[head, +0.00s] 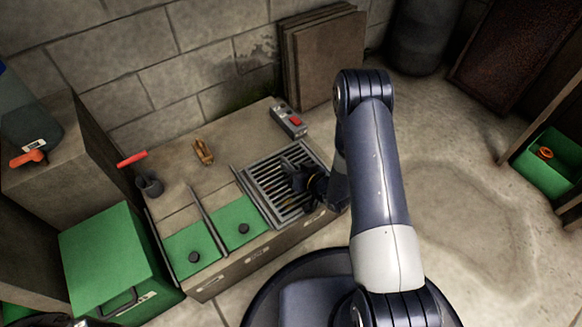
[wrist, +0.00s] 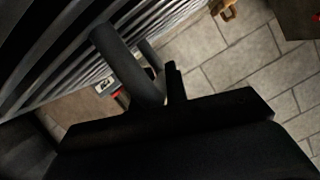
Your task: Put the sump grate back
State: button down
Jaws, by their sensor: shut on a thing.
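The sump grate (head: 266,182) is a grey metal frame with dark parallel bars at the right end of the concrete bench top (head: 178,178). My gripper (head: 304,181) is at the right part of the grate, dark against it in the head view. In the wrist view the grate's bars (wrist: 75,62) fill the upper left, close to my jaws. My gripper (wrist: 158,85) is shut there around a dark, thick bar, which seems to be part of the grate. My arm hides its right edge. I cannot tell whether the grate lies flush in its opening.
Two green lids (head: 238,224) with black knobs lie left of the grate. A grey box with a red switch (head: 290,118) stands behind it. A brass piece (head: 203,152) and a red-handled black cup (head: 150,185) are farther left. Brown boards (head: 322,60) lean on the block wall.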

jog(key=c, duration=1.3)
grip_release()
jog(key=shift+f, duration=0.1)
jog(key=p+v, duration=0.3)
jog(key=v, duration=0.6)
jog(key=shift+d, duration=0.2)
jog(key=shift+p+v, duration=0.4)
jog(key=shift+v, duration=0.45)
jog(key=shift+a, duration=0.1)
